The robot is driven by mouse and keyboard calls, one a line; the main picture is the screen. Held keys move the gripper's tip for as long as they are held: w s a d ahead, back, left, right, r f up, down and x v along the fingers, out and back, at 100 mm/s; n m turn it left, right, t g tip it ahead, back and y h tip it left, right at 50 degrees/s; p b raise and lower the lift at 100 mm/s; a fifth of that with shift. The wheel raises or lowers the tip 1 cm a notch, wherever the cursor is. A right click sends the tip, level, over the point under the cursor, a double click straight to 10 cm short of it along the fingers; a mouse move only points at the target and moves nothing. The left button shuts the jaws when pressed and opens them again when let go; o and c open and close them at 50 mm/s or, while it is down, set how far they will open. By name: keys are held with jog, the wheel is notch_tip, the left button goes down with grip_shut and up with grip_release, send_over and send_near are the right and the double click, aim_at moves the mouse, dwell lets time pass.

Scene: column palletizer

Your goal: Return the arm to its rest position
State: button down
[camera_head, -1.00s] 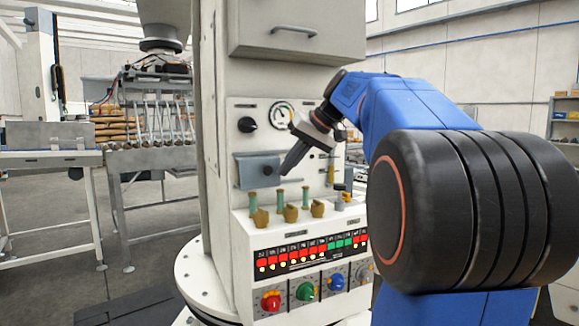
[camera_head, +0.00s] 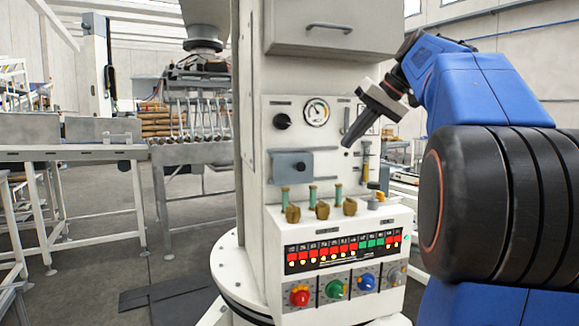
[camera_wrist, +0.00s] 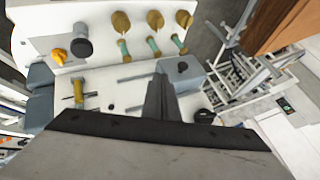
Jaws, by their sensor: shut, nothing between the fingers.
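My gripper (camera_head: 349,141) is in the head view at the upper right of the control panel, on my blue arm. Its fingers are shut with nothing between them and point down and left. In the head view the tip overlaps the white panel face (camera_head: 270,107), right of the grey box (camera_head: 291,165) and below the gauge (camera_head: 316,112). I cannot tell the exact gap to the panel. In the wrist view the shut fingers (camera_wrist: 159,85) show in front of the panel, beside the grey box (camera_wrist: 183,68).
Below are brass valves (camera_head: 322,209), a row of red and green indicators (camera_head: 330,252) and coloured knobs (camera_head: 299,295). Open floor (camera_head: 180,260) lies between.

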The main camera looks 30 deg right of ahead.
jog(key=s+a+f+g+h, duration=0.1)
jog(key=s+a+f, duration=0.3)
jog(key=a+f, duration=0.5)
jog(key=s+a+f+g+h, duration=0.1)
jog(key=s+a+f, duration=0.5)
jog(key=f, duration=0.5)
jog(key=s+a+f+n, duration=0.1)
jog(key=s+a+f, duration=0.1)
jog(key=s+f, duration=0.2)
jog(key=s+a+f+n+h, duration=0.1)
jog(key=s+f, duration=0.3)
jog(key=f, duration=0.6)
jog(key=s+a+f+n, duration=0.1)
jog(key=s+a+f, duration=0.2)
jog(key=f, duration=0.5)
jog(key=shift+s+h, duration=0.4)
jog(key=shift+s, duration=0.1)
